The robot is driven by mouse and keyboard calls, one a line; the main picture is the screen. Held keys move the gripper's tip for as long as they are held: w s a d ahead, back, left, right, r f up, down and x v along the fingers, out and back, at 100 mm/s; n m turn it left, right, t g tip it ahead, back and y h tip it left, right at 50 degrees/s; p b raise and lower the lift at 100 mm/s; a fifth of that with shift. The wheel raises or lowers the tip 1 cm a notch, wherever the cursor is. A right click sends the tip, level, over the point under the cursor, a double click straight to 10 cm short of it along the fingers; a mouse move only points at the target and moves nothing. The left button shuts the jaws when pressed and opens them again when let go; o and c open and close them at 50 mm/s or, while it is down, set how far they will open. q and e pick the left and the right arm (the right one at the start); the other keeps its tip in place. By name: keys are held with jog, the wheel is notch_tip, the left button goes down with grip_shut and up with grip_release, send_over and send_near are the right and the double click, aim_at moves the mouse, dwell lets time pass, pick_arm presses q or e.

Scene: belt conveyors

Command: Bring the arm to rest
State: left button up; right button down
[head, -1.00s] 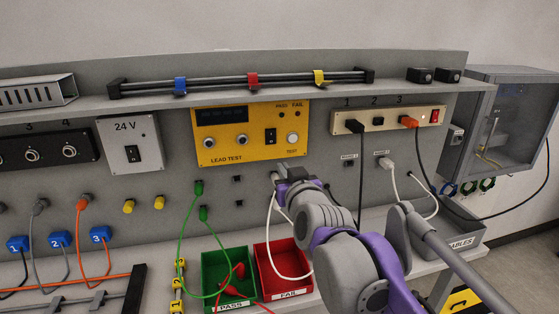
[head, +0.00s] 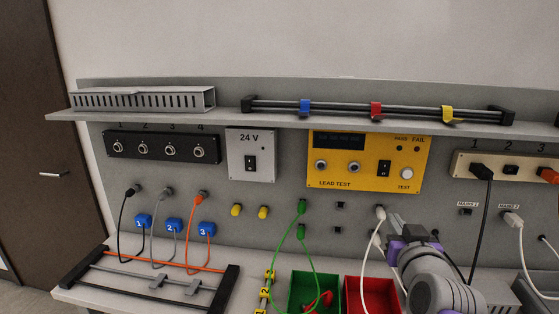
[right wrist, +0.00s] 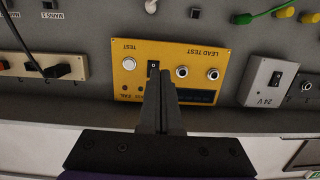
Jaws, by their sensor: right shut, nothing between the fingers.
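My right arm (head: 435,280) comes in from the lower right in the head view, grey with purple bands. It reaches toward the bench panel below the yellow lead tester (head: 366,160). My right gripper (right wrist: 158,80) is shut and empty in the right wrist view, its dark fingers pressed together. The fingers overlap the tester in that view, over its black switch (right wrist: 153,68). In the head view the wrist mostly hides the gripper. A white plug (head: 380,212) with a white cable is beside the wrist; I cannot tell whether they touch. My left gripper is not in view.
A green bin (head: 300,292) and a red bin (head: 352,290) stand below the panel. A green lead (head: 302,207) hangs above them. A power strip (head: 515,165) with plugs is at the right. The shelf (head: 235,120) runs above the panel.

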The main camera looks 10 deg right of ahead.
jog(key=s+a+f+n+g+y+p, duration=0.1)
jog(key=s+a+f+g+y+p, duration=0.25)
jog(key=f, duration=0.55)
jog(key=s+a+f+n+g+y, duration=0.1)
jog(key=s+a+f+g, duration=0.1)
jog(key=s+a+f, duration=0.5)
jog(key=s+a+f+n+g+p, duration=0.1)
jog(key=s+f+g+p, duration=0.1)
jog(key=s+f+g, duration=0.3)
jog(key=s+f, duration=0.4)
jog(key=f, duration=0.3)
jog(key=shift+s+f, duration=0.1)
